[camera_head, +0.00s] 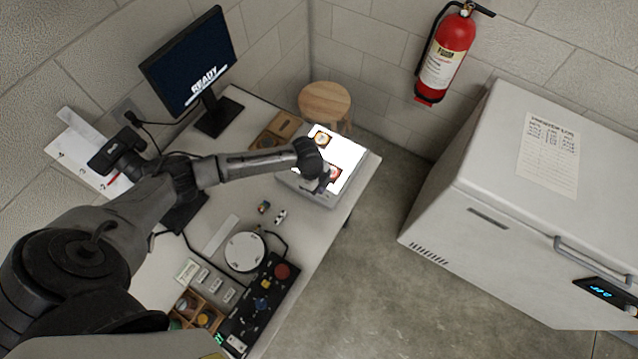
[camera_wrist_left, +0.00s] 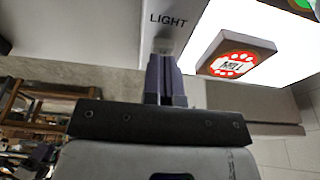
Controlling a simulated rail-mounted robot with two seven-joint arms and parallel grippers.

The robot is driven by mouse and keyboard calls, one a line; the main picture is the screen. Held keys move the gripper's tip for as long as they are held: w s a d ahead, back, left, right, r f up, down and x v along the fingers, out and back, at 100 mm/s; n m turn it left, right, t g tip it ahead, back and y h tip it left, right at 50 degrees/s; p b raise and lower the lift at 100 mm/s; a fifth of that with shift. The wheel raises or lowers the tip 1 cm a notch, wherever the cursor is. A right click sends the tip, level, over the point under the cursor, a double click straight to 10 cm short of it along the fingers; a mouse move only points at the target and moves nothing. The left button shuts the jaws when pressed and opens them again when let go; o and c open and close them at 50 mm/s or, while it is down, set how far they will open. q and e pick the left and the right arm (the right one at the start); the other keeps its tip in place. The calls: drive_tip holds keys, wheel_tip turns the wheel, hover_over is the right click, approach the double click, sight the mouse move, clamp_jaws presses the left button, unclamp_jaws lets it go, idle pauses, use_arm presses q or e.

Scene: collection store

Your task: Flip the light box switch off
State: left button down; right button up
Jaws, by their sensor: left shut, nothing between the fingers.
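The light box (camera_head: 345,152) stands at the far right corner of the desk, and its panel glows white. In the left wrist view its lit panel (camera_wrist_left: 292,62) fills the upper right, beside a grey face with the word LIGHT (camera_wrist_left: 168,19). A small pale switch (camera_wrist_left: 163,45) seems to sit just below that word, partly hidden by my fingertips. My left gripper (camera_head: 323,184) is over the near edge of the box. In the wrist view the left gripper (camera_wrist_left: 164,62) is shut and empty, its tips at or very near the switch; contact cannot be told.
Tiles (camera_wrist_left: 237,53) lie on the lit panel. A monitor (camera_head: 195,65) stands at the back left, a wooden stool (camera_head: 325,100) behind the box. A control panel (camera_head: 262,305) and a round white plate (camera_head: 245,252) are on the nearer desk. A freezer (camera_head: 500,190) stands right, across open floor.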

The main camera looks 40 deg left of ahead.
idle(0.3)
use_arm(q)
drive_tip(key=shift+a+f, duration=0.1)
drive_tip(key=shift+f, duration=0.2)
drive_tip(key=shift+a+f+h+b, duration=0.1)
drive_tip(key=shift+f+h+b, duration=0.35)
drive_tip(key=shift+h+b, duration=0.25)
drive_tip(key=shift+a+r, duration=0.1)
drive_tip(key=shift+r, duration=0.25)
drive_tip(key=shift+d+p, duration=0.2)
drive_tip(key=shift+p, duration=0.15)
drive_tip(key=shift+d+r, duration=0.1)
drive_tip(key=shift+d, duration=0.05)
drive_tip(key=shift+w+d+r+p, duration=0.1)
drive_tip(key=shift+d+r+p, duration=0.05)
drive_tip(key=shift+d+p, duration=0.25)
drive_tip(key=shift+d, duration=0.1)
